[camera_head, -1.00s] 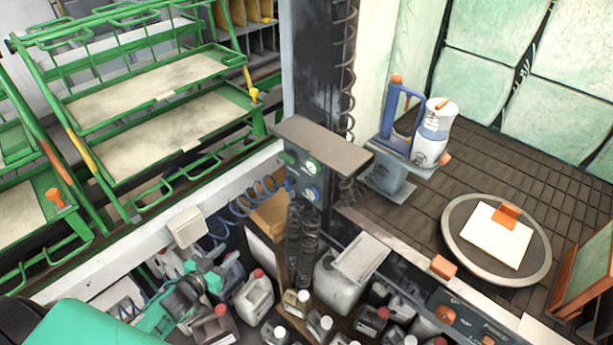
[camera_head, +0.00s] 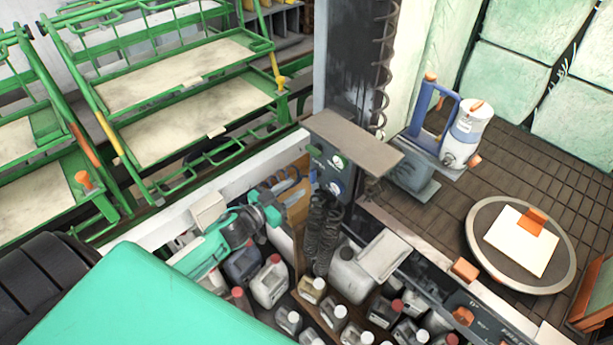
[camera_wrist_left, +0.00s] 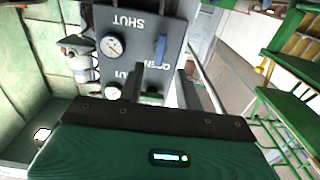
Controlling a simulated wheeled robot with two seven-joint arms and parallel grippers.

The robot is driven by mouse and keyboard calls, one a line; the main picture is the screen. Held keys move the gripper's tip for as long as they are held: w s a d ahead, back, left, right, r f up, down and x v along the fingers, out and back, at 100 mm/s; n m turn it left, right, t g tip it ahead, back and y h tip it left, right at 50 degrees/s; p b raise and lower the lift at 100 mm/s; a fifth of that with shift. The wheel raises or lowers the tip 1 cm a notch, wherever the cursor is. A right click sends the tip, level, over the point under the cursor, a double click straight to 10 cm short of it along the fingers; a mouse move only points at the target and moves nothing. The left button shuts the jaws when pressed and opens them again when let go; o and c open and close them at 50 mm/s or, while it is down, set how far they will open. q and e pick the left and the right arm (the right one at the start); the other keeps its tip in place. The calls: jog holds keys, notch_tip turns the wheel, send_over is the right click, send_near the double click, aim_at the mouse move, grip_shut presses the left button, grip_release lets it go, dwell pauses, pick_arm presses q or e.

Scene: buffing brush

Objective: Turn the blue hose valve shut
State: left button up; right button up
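The grey valve panel (camera_head: 325,160) stands under a flat shelf in the head view. In the left wrist view the panel (camera_wrist_left: 145,25) appears upside down, with "SHUT" lettering and a second, partly hidden word. The blue valve handle (camera_wrist_left: 160,48) is a short upright bar in that picture, right of a round gauge (camera_wrist_left: 112,46). My left gripper (camera_wrist_left: 161,82) is open, its two dark fingers apart, pointing at the panel below the handle in the picture; nothing shows between them. In the head view the left gripper (camera_head: 272,212) is left of the panel. My right gripper is not in view.
A blue coiled hose (camera_head: 284,184) hangs left of the panel, partly hidden by my gripper. Black corrugated hoses (camera_head: 322,235) hang below it. Several jugs (camera_head: 270,282) crowd the space beneath. A blue-handled white canister (camera_head: 465,135) and a round plate (camera_head: 480,260) are to the right.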

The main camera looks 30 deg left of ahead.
aim_at(311, 177)
pick_arm(q)
jog(key=shift+p+x, duration=0.7)
jog(key=shift+x, duration=2.35)
jog(key=shift+s, duration=0.1)
grip_shut()
